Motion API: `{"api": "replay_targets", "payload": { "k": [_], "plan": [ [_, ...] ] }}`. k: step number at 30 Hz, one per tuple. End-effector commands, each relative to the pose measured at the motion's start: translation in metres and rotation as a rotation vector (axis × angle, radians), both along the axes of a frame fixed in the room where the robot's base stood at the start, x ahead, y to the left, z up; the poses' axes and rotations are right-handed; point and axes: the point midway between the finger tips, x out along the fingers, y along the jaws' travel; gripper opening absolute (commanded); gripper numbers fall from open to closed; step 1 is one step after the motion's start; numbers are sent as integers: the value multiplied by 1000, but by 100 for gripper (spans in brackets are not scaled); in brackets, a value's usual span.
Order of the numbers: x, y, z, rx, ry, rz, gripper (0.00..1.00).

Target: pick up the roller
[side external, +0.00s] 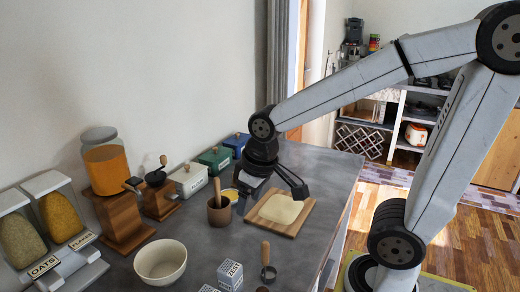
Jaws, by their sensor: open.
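No rolling-pin shape is plain to me. A small tool with a wooden handle and a dark metal end (267,262) sits on the counter near the front; it may be the roller, but I cannot tell for sure. My gripper (271,194) is open, with its fingers spread, in front of and over the back part of a wooden board (291,229). A flat pale slab of dough (281,209) lies on the board. Part of what lies behind the gripper is hidden.
A wooden mortar with a pestle (219,211) stands left of the board. A cream bowl (161,262), a TEST-like lettered cube (230,275), tins (189,180), a grinder (159,200) and dispensers (60,215) stand to the left. The counter right of the board is clear.

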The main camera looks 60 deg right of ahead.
Motion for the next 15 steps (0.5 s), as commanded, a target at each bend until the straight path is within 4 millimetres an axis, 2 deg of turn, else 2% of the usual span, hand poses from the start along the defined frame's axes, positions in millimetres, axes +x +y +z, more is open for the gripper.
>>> {"api": "replay_targets", "payload": {
  "k": [4,15],
  "plan": [
    [1,0,17,0,-3,0,73],
    [31,-15,30,-35,15,124,73]
  ]
}}
